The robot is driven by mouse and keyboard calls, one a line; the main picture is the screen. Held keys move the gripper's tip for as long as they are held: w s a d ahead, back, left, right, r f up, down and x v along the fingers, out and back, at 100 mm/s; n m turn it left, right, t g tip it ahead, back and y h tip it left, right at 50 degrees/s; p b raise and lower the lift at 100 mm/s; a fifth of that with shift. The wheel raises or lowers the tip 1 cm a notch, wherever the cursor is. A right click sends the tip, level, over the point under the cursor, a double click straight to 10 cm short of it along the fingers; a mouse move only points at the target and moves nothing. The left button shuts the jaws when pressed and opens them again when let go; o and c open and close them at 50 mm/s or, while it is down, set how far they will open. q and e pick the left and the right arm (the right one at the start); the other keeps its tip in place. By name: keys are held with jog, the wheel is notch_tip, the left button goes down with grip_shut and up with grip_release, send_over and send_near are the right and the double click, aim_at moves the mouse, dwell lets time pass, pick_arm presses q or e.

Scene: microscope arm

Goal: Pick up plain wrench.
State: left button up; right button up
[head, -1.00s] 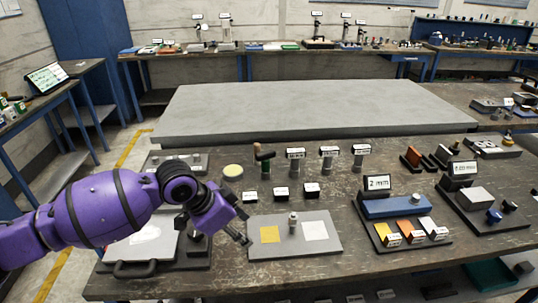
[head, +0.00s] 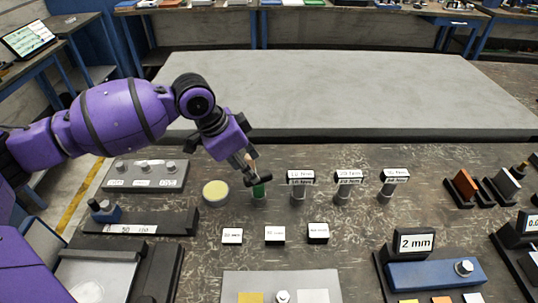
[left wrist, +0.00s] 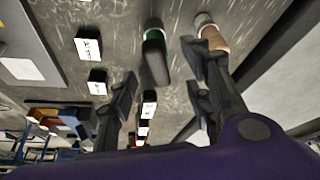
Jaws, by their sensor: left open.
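The plain wrench (head: 259,189) looks to be the unlabelled upright tool with a dark head and a green body, at the left end of a row on the dark bench. The left wrist view shows its black and green parts (left wrist: 155,50) ahead, between the lines of my two fingers. My left gripper (head: 247,168) is open and empty, close to the wrench's head; I cannot tell whether it touches. A tan piece with a pale end (left wrist: 213,38) is by the right finger in the wrist view; whether it belongs to the wrench is unclear. My right gripper is not in view.
Labelled wrenches (head: 299,187) stand in a row to the right. Small cards (head: 275,233) stand in front. A black holder (head: 180,222) is front left. A grey slab (head: 350,90) lies behind, clear.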

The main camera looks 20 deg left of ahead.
aim_at(259, 188)
pick_arm(q)
jog(key=shift+d+f, duration=0.25)
jog(key=shift+f, duration=0.35)
jog(key=shift+d+f, duration=0.2)
jog(key=shift+f, duration=0.35)
jog(key=shift+d+f, duration=0.1)
jog(key=shift+f, duration=0.2)
jog(key=x, duration=0.3)
jog(key=shift+w+d+f, duration=0.1)
jog(key=shift+d+f, duration=0.05)
jog(key=shift+f, duration=0.15)
jog(key=shift+w+f, duration=0.15)
jog(key=shift+f, duration=0.15)
jog(key=c, duration=1)
grip_shut()
jog(key=shift+d+r, duration=0.1)
jog(key=shift+r, duration=0.05)
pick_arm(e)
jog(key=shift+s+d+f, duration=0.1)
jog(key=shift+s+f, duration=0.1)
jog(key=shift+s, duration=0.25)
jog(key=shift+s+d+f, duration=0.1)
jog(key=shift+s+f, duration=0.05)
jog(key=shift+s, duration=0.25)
